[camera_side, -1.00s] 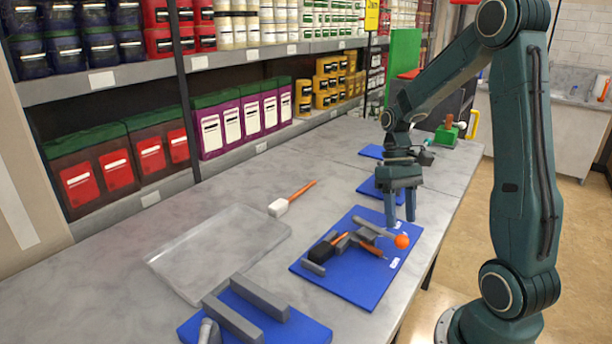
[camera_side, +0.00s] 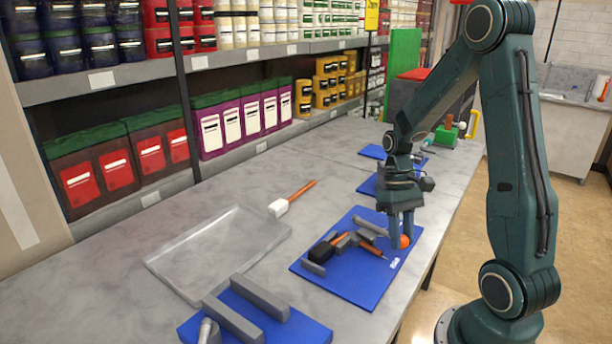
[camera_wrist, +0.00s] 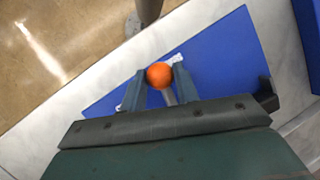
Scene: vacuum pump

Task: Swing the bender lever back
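The bender (camera_side: 352,241) lies on a blue mat (camera_side: 345,283) on the bench, with grey bars, a black block and orange parts. Its lever ends in an orange ball knob (camera_side: 405,241), at the right side of the mat. My gripper (camera_side: 401,238) points down at the knob. In the wrist view, the orange knob (camera_wrist: 160,75) shows between the two fingers of my gripper (camera_wrist: 160,80), with a grey rod below it. The fingers are apart, one on each side of the knob; whether they touch it is hard to tell. My gripper hides part of the lever.
A clear tray (camera_side: 218,250) and a white-headed mallet (camera_side: 290,200) with an orange handle lie left of the mat. A blue base with grey bars (camera_side: 240,308) is at the front. Shelves with bins (camera_side: 235,120) stand behind.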

